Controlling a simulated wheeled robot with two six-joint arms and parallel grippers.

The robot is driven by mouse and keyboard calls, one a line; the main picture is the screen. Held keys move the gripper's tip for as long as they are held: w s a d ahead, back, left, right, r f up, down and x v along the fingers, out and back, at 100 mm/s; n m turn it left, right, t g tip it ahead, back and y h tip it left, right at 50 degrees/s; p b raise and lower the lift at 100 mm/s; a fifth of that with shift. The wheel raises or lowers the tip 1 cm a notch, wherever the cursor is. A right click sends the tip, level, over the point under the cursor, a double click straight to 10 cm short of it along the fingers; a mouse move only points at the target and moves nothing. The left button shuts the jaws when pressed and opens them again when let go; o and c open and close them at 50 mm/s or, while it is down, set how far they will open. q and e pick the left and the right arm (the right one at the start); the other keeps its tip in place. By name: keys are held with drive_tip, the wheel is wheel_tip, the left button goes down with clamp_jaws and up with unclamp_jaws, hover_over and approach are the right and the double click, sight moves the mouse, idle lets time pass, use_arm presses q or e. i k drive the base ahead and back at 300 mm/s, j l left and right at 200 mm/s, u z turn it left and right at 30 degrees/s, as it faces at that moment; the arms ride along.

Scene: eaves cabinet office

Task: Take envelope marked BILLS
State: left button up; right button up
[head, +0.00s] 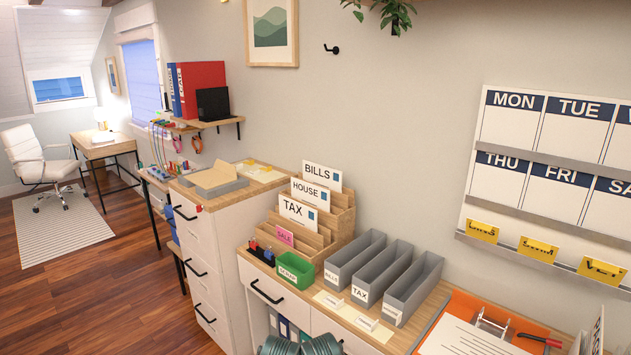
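The white envelope marked BILLS (322,173) stands upright in the rear slot of a tiered wooden sorter (340,225) on the counter. Its lower part is hidden behind the white envelope marked HOUSE (311,193). The envelope marked TAX (298,212) stands in front of HOUSE, and a small pink SALE card (286,236) is lower at the front. Neither of my grippers can be made out in the head view.
Three grey bins (372,264) stand right of the sorter; one label reads TAX. A small green box (295,269) is in front of the sorter. An orange folder (470,307) lies at the right. Wall calendar panels (560,140) hang behind. Dark teal ridged shapes (284,346) show at the bottom edge.

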sight(321, 175)
drive_tip(key=i+u, duration=0.45)
drive_tip(key=i, duration=1)
